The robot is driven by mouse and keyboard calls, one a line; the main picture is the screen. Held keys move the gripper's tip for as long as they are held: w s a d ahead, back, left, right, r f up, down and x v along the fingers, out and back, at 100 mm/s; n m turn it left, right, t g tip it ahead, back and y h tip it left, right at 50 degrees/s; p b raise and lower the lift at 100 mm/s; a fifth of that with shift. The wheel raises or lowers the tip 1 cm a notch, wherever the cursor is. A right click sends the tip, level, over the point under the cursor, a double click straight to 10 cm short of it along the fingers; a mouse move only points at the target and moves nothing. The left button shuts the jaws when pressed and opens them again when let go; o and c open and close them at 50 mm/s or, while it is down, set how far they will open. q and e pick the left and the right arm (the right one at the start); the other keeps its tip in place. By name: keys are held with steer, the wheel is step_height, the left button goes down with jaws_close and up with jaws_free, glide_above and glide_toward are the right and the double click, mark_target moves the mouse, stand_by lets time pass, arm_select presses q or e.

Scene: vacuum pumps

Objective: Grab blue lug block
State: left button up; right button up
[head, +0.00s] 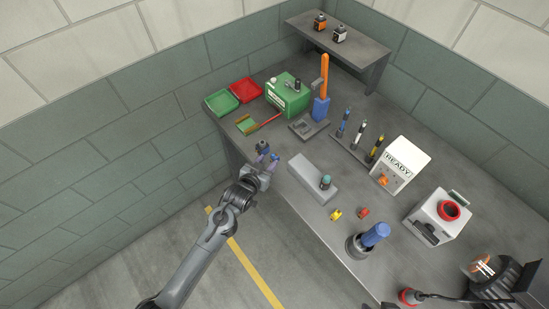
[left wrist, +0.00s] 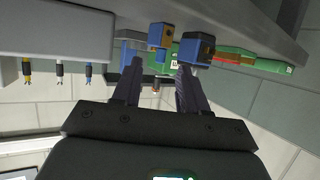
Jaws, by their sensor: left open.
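In the left wrist view, two small blue blocks show past my left gripper (left wrist: 160,68). One blue block (left wrist: 197,48) has a dark front face and sits just beyond the right fingertip. The other blue block (left wrist: 160,36) has a yellow-orange face and lies above the gap between the fingers. I cannot tell for sure which is the lug block. In the head view, a dark block (head: 262,146) stands at the table's left edge, close to my left gripper (head: 267,159). My left gripper is open with nothing between its fingers. My right gripper is not in view.
The grey table (head: 290,215) holds a grey bar (head: 308,176), a green box (head: 287,94), red (head: 246,89) and green (head: 221,102) trays, and a READY panel (head: 401,163). Several pen-like tools stand upright at the back. The floor left of the table is clear.

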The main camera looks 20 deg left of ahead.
mark_target(272, 156)
arm_select(q)
steer(key=shift+x, duration=1.6)
steer(key=shift+r, duration=0.1)
steer(key=shift+c, duration=0.2)
jaws_close()
